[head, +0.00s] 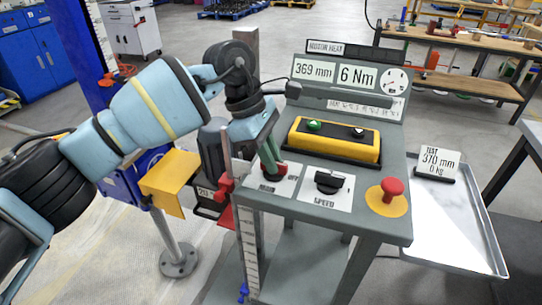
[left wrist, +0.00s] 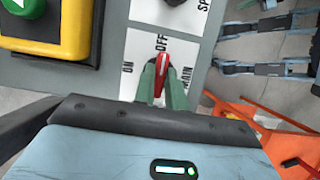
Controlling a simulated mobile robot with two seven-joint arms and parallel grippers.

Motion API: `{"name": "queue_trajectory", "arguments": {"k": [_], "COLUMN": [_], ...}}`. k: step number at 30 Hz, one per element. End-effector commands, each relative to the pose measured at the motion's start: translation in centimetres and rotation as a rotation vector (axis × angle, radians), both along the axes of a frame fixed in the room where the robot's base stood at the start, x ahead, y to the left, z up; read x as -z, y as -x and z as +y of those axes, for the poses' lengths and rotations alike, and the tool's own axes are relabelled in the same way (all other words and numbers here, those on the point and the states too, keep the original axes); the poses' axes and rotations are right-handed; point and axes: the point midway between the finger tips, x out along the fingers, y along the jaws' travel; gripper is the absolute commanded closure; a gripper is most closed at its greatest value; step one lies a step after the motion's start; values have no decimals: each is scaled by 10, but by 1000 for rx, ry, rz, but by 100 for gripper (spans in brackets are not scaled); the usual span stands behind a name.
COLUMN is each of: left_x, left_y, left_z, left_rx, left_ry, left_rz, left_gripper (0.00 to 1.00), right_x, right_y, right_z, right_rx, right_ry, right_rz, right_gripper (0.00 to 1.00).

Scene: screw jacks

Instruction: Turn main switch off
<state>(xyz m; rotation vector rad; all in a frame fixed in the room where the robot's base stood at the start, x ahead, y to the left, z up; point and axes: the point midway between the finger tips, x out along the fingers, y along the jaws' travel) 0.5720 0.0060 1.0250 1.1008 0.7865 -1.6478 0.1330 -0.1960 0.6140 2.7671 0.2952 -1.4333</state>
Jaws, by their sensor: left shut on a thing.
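The main switch shows in the left wrist view as a red handle (left wrist: 161,63) on a white plate (left wrist: 135,45) lettered ON, OFF and MAIN. The handle lies upright in that picture, with its far end toward the word OFF. My left gripper (left wrist: 161,85) is shut on the handle, with a green finger on each side. In the head view my left gripper (head: 270,163) reaches down to the front left of the grey console (head: 390,220), and its fingers mostly hide the switch. My right gripper is in neither view.
On the console are a black speed knob (head: 329,181), a red mushroom button (head: 391,188) and a yellow box (head: 335,138) with a green button. A display panel (head: 345,75) reads 369 mm and 6 Nm. A metal tray (head: 455,225) is at the right; a yellow bracket (head: 170,180) is at the left.

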Motion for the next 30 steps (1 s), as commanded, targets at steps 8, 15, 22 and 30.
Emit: {"name": "queue_trajectory", "arguments": {"k": [8, 15, 22, 30], "left_x": [1, 0, -12, -51], "left_y": [0, 0, -2, -7], "left_z": [0, 0, 5, 20], "left_rx": [1, 0, -1, -1], "left_ry": [-2, -1, 0, -1], "left_rz": [0, 0, -2, -2], "left_gripper": [69, 65, 65, 65], "right_x": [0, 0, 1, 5], "right_y": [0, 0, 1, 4], "right_z": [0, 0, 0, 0], "right_rx": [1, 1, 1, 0], "right_ry": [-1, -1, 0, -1], "right_rz": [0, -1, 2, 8], "right_gripper": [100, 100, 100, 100]}}
